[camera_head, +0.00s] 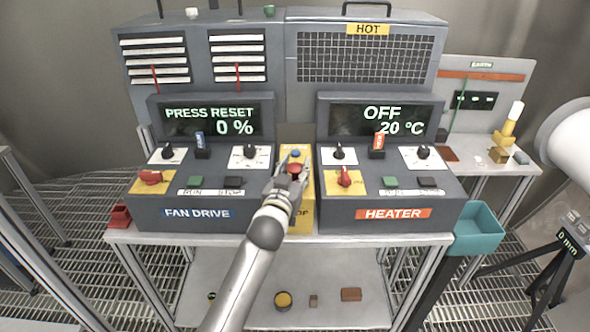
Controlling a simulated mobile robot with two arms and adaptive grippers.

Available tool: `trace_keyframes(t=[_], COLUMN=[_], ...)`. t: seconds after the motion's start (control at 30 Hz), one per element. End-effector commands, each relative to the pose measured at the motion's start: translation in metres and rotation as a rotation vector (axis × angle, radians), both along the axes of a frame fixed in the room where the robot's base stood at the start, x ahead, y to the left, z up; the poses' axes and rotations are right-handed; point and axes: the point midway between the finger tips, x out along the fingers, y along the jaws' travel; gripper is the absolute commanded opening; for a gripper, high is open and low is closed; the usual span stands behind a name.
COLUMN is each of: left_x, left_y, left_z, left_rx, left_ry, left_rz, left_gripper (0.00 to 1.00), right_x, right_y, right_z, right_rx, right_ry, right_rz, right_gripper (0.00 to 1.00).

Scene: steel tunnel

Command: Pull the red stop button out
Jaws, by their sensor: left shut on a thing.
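The red stop button (295,169) sits on a yellow box (304,214) between the two control consoles. My left gripper (293,171) reaches up from the bottom middle and is shut on the red stop button, with its fingers around the button's sides. A small blue button (296,154) shows just behind it on the same box. My gripper and wrist hide part of the box's front and its lettering. I cannot tell from this view how far the button stands out. My right gripper is not in view.
The fan drive console (198,212) stands close on the left, reading "PRESS RESET 0 %". The heater console (392,213) stands close on the right, reading "OFF 20 °C". Both carry knobs and red switches. A teal bin (478,229) hangs at the table's right end.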

Motion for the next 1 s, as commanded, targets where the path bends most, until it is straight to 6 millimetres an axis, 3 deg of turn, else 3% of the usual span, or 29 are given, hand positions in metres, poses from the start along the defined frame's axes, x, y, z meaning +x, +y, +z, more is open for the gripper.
trace_keyframes(t=[0.23,0.27,0.4,0.77,1.0], left_x=[0.0,0.001,0.0,-0.001,-0.024], left_y=[0.0,0.0,0.0,0.0,0.007], left_z=[0.006,0.007,0.006,0.003,0.002], left_rx=[-0.003,-0.003,-0.003,-0.001,-0.001], left_ry=[-0.012,-0.013,-0.011,-0.007,-0.006], left_rz=[-0.001,-0.001,-0.001,-0.001,-0.001], left_gripper=[0.0,0.42,0.6,0.61,0.61], right_x=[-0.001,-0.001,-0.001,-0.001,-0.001], right_y=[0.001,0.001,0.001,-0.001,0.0], right_z=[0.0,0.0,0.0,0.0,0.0], right_rx=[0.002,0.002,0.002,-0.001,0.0], right_ry=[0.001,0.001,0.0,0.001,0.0], right_rz=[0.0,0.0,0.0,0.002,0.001], right_gripper=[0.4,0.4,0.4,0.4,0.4])
